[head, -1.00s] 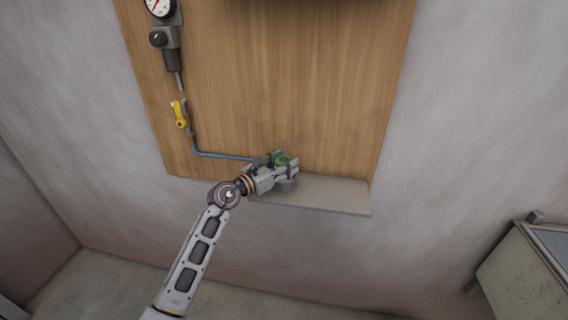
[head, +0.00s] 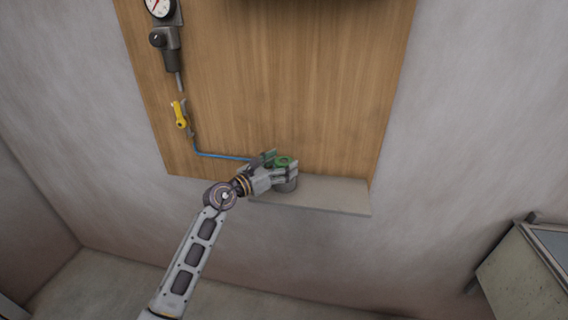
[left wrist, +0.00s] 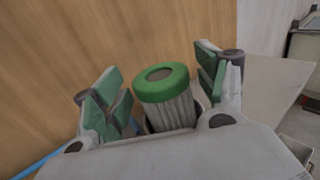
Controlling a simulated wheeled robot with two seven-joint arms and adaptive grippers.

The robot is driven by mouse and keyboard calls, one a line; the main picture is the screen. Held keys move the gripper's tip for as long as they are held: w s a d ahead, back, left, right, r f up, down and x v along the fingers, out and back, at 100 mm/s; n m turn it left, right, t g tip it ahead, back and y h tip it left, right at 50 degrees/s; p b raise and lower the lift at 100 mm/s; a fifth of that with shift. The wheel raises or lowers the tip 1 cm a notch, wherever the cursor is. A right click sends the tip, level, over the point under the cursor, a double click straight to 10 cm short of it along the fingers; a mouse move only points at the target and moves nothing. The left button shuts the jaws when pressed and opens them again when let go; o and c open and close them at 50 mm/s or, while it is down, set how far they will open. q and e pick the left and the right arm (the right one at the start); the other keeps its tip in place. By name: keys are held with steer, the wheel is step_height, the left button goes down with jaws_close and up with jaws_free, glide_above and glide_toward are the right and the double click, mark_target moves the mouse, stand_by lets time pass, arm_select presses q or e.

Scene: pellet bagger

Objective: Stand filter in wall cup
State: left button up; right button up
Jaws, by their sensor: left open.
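The filter (head: 284,161) has a green ring cap, and its pale pleated body shows in the left wrist view (left wrist: 168,100). It stands roughly upright, slightly tilted in the left wrist view, with its lower end in the grey wall cup (head: 287,185). How deep it sits is hidden. My left gripper (head: 279,165) is open around the filter, and its green-padded fingers stand on both sides of it. In the left wrist view a gap shows between the filter and each finger. My right gripper is not in view.
A pale ledge (head: 335,194) runs below the wooden board (head: 300,80), with free room right of the cup. A blue hose (head: 222,156) leads from a yellow valve (head: 179,114) towards the cup. A cabinet (head: 525,272) stands at the lower right.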

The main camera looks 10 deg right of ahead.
arm_select(q)
steer(key=v, duration=0.8)
steer(key=shift+s+a+b, duration=0.25)
steer(key=shift+a+b, duration=0.1)
steer(key=shift+b, duration=0.05)
steer(key=shift+v, duration=1)
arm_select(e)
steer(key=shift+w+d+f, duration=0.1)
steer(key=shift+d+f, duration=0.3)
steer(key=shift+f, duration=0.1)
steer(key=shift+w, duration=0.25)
arm_select(q)
steer(key=shift+n, duration=0.3)
